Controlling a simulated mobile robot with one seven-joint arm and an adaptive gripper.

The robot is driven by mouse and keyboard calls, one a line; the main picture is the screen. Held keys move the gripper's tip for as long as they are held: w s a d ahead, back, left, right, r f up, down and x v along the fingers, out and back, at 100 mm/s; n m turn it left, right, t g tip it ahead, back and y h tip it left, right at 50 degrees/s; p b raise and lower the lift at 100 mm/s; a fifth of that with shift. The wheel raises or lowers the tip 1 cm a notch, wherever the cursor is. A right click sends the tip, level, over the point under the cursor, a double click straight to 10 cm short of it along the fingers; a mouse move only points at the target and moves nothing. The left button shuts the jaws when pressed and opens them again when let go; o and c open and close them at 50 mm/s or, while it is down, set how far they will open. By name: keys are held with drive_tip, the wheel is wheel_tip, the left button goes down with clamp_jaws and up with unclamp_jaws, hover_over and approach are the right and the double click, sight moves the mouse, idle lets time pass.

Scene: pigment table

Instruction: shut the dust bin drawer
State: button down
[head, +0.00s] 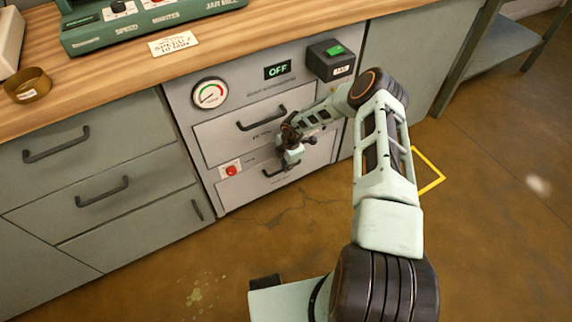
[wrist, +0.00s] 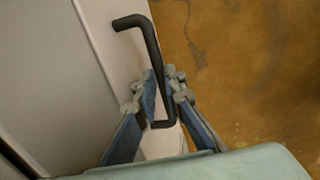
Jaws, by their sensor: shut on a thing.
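The grey cabinet unit has two stacked drawer fronts. The lower front (head: 314,159), apparently the dust bin drawer, looks about flush with the unit, but my arm partly covers it and I cannot tell whether a small gap remains. My gripper (head: 285,163) is at this lower front. In the wrist view, my gripper (wrist: 164,90) has its two fingers on either side of the black bar handle (wrist: 143,28), shut on it. The handle's lower part (head: 275,173) also shows in the head view. The pale drawer face (wrist: 105,55) lies left of the fingers.
The upper front has a black handle (head: 262,119). Above are a gauge (head: 210,93), an OFF display (head: 277,70) and a black box with a green switch (head: 331,58). A red button (head: 231,170) is left of my gripper. Floor (head: 270,235) in front is clear.

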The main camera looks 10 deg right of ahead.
drive_tip(key=shift+w+r, duration=0.15)
drive_tip(key=shift+w, duration=0.2)
drive_tip(key=c, duration=2)
unclamp_jaws()
drive_tip(key=shift+a, duration=0.1)
drive_tip(key=shift+s, duration=0.1)
drive_tip(key=shift+s+d+r, duration=0.1)
drive_tip(key=shift+s+r, duration=0.15)
drive_tip(key=shift+r, duration=0.95)
drive_tip(key=shift+s+d+r, duration=0.1)
drive_tip(key=shift+s+r, duration=0.1)
drive_tip(key=shift+r, duration=1)
drive_tip(key=shift+s+d+r, duration=0.1)
drive_tip(key=shift+s+r, duration=0.15)
drive_tip(key=shift+r, duration=0.95)
